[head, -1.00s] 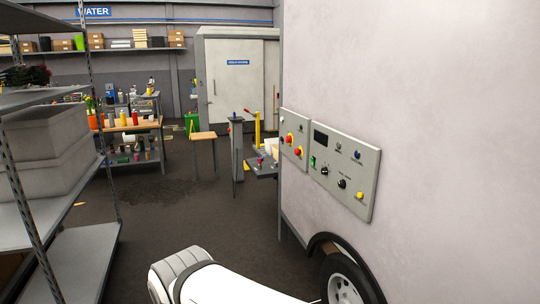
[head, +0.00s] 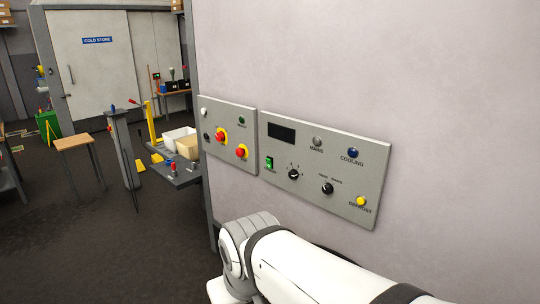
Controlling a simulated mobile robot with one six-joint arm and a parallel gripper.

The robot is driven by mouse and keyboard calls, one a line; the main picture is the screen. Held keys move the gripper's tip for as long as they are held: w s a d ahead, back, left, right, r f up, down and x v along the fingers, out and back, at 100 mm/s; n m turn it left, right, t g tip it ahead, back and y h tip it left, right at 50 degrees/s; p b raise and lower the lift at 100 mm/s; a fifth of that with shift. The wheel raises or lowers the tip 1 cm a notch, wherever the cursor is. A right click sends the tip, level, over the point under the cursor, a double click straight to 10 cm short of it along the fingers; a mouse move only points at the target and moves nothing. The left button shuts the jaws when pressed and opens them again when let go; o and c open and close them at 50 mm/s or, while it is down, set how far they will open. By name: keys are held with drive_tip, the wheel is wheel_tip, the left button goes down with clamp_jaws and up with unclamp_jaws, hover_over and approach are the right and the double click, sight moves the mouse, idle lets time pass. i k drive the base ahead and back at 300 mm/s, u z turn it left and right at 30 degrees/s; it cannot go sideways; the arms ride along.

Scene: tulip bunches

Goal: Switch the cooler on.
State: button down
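The cooler's control panel (head: 325,172) is a grey plate on the pale wall of the large unit, right of centre. It has a dark display (head: 282,132), a green rocker switch (head: 269,163), a grey mains lamp (head: 317,142) and a blue cooling lamp or button (head: 352,153). Below are a black rotary knob (head: 293,174), a second black knob (head: 327,188) and a yellow defrost button (head: 361,201). The switch's position is too small to tell. My white arm crosses the lower right below the panel; my gripper is not in view.
A second grey panel (head: 228,135) with red buttons sits left of the first. The dark floor (head: 90,240) at lower left is clear.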

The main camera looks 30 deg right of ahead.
sight(269, 163)
drive_tip(key=z, duration=0.6)
drive_tip(key=i, duration=0.95)
drive_tip(key=z, duration=0.45)
drive_tip(key=k, duration=0.95)
drive_tip(key=z, duration=0.15)
drive_tip(key=i, duration=0.95)
drive_tip(key=u, duration=0.05)
